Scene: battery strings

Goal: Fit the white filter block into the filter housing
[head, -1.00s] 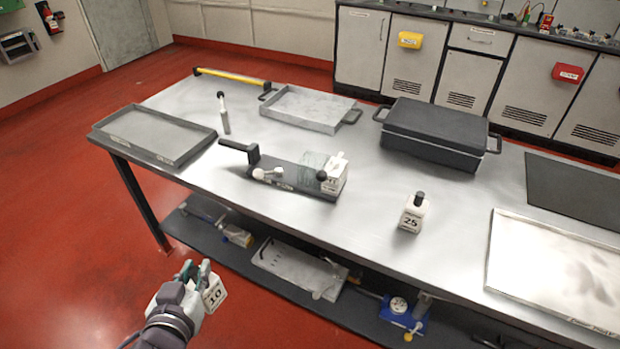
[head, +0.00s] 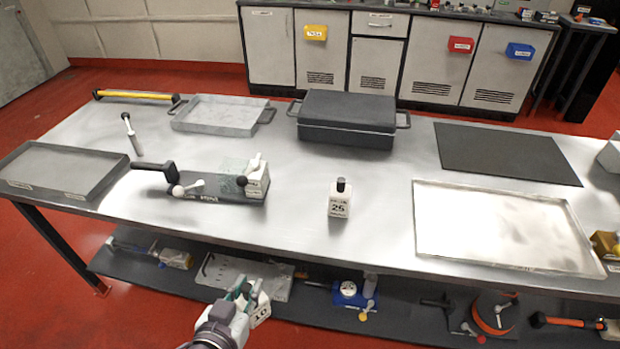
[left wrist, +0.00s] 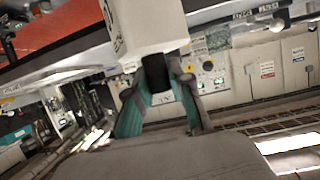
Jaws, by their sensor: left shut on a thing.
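My left gripper (head: 242,292) is shut on the black knob of a white block marked 10 (head: 261,312). It holds the block in the air in front of the table's lower shelf. In the left wrist view the fingers (left wrist: 163,88) close on the black knob under the white block (left wrist: 146,28). A second white block (head: 340,204) with a black knob, its number reading like 26, stands upright on the table. A dark fixture (head: 222,190), which may be the filter housing, lies left of it, with a black handle, a clear part and a white piece at its right end. My right gripper is not in view.
The metal table (head: 300,228) has clear room around the second block. A grey tray (head: 60,170), a shallow tray (head: 220,116), a black case (head: 347,118), a dark mat (head: 505,154) and a wide pale tray (head: 500,225) stand on it. The lower shelf (head: 215,273) holds several tools.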

